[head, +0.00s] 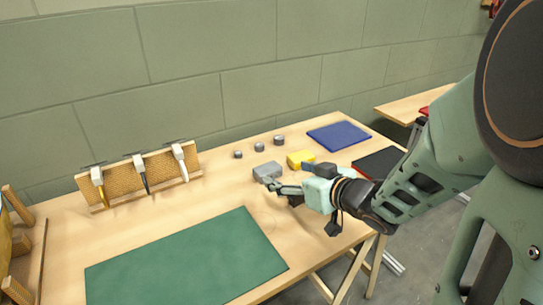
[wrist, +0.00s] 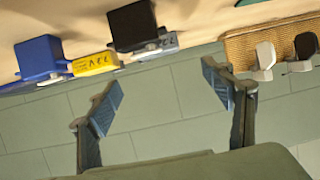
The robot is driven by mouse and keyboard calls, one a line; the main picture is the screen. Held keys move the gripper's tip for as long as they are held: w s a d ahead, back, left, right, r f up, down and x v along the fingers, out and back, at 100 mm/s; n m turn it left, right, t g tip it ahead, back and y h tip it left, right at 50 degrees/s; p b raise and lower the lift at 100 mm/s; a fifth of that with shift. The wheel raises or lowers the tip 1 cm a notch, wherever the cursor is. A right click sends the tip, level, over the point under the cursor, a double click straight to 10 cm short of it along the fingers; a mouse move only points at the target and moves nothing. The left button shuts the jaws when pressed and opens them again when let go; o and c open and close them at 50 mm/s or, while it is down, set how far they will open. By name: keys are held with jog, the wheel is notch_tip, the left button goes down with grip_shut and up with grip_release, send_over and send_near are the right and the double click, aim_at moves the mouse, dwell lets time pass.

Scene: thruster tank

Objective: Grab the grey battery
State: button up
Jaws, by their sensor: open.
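The grey battery (head: 266,172) is a small block on the wooden table in the head view, left of the yellow block (head: 300,158). In the wrist view the grey battery (wrist: 168,42) shows only in part, behind a black block (wrist: 132,25). My gripper (head: 274,194) is open and empty, just in front of the grey battery in the head view. In the wrist view its two fingers stand wide apart (wrist: 162,92), with only wall between them. The grey battery is beyond the fingertips, and I see no contact.
A dark block (head: 325,169) sits beside my gripper. Three grey cylinders (head: 259,147) stand behind the battery. A blue mat (head: 340,135) and a dark mat (head: 378,161) lie to the right. A hammer rack (head: 130,190) stands left. The green mat (head: 185,260) is clear.

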aim_at(269, 169)
jog(key=b+x, duration=0.1)
jog(key=x, duration=0.3)
jog(key=shift+w+a+f, duration=0.1)
jog(key=shift+f, duration=0.1)
jog(key=b+x, duration=0.1)
jog(key=x, duration=0.1)
jog(key=b+x, duration=0.1)
jog(key=x, duration=0.1)
jog(key=shift+f, duration=0.4)
jog(key=shift+w+a+f, duration=0.1)
jog(key=shift+w+a, duration=0.15)
jog(key=shift+w, duration=0.2)
jog(key=c, duration=1.5)
jog(key=shift+r, duration=0.25)
jog(key=shift+c, duration=0.2)
